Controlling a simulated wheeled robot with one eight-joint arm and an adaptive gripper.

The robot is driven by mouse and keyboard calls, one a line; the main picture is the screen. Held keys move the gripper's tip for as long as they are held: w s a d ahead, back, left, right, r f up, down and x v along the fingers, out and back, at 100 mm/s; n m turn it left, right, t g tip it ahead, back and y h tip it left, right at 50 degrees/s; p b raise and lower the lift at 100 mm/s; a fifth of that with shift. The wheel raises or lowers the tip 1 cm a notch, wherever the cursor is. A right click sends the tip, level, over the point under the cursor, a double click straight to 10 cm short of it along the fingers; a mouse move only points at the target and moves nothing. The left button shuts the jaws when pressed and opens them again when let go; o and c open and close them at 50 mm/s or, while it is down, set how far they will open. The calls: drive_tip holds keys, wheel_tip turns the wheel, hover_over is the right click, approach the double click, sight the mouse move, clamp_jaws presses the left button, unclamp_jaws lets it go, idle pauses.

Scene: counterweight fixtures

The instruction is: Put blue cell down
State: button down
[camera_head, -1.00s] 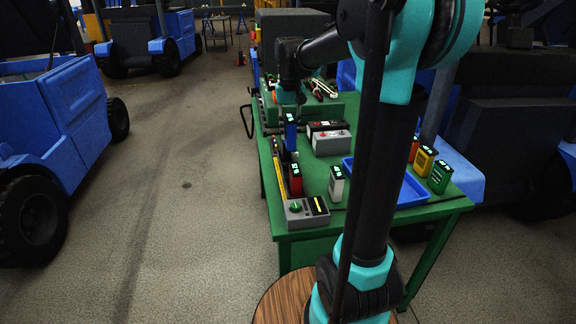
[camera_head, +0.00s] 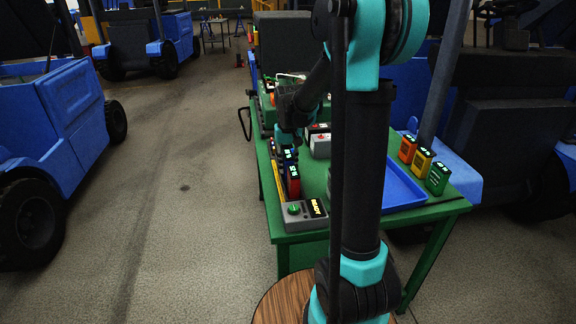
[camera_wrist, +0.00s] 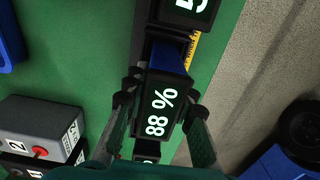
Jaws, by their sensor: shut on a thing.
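My gripper (camera_wrist: 157,108) is shut on the blue cell (camera_wrist: 173,55), whose black top reads 88 %. In the head view the blue cell (camera_head: 287,158) is low over the left edge of the green table (camera_head: 333,222), directly behind the red cell (camera_head: 293,182). The cell looks upright. In the wrist view another dark cell top with a white digit (camera_wrist: 188,8) is close beyond it, and a lit top shows partly below the fingers. I cannot tell whether the blue cell's underside touches anything.
A grey dial box (camera_head: 302,214) with a lit display stands at the near left corner. A blue tray (camera_head: 408,199) lies right of my arm. Orange (camera_head: 408,148), yellow (camera_head: 422,159) and green (camera_head: 438,177) cells stand along the right side. A grey block (camera_wrist: 42,122) sits beside my gripper.

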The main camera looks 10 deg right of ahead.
drive_tip(key=shift+f, duration=0.1)
drive_tip(key=c, duration=1.3)
unclamp_jaws()
drive_tip(key=shift+o, duration=0.2)
wheel_tip(320, 180, up, 12)
drive_tip(key=shift+r, duration=0.15)
